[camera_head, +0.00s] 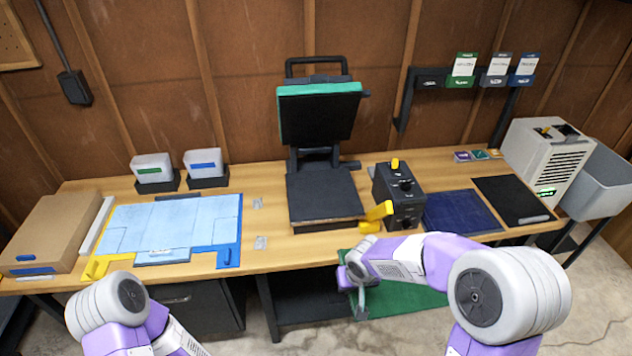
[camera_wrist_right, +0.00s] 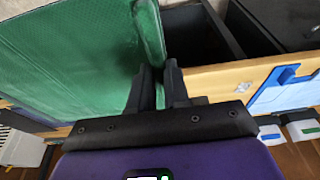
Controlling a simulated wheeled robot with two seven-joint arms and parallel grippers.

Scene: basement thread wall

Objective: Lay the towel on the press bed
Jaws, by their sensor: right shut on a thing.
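The green towel (camera_head: 405,297) hangs in front of the table's front edge, low and to the right of the press. It also fills the left of the right wrist view (camera_wrist_right: 75,60). My right gripper (camera_head: 358,292) is shut on an edge of the towel, and its fingers show in the wrist view (camera_wrist_right: 159,78). The press bed (camera_head: 322,193) is a flat dark pad, bare on top. The press's upper plate (camera_head: 320,112), with a teal edge, is raised above it. My left arm shows at the bottom left, but its gripper is outside the view.
A black control box (camera_head: 398,196) with yellow parts stands right of the bed. A folded navy cloth (camera_head: 460,212) and a black mat (camera_head: 512,199) lie farther right. A light blue sheet (camera_head: 165,222) covers the left table. A grey bin (camera_head: 598,180) stands far right.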

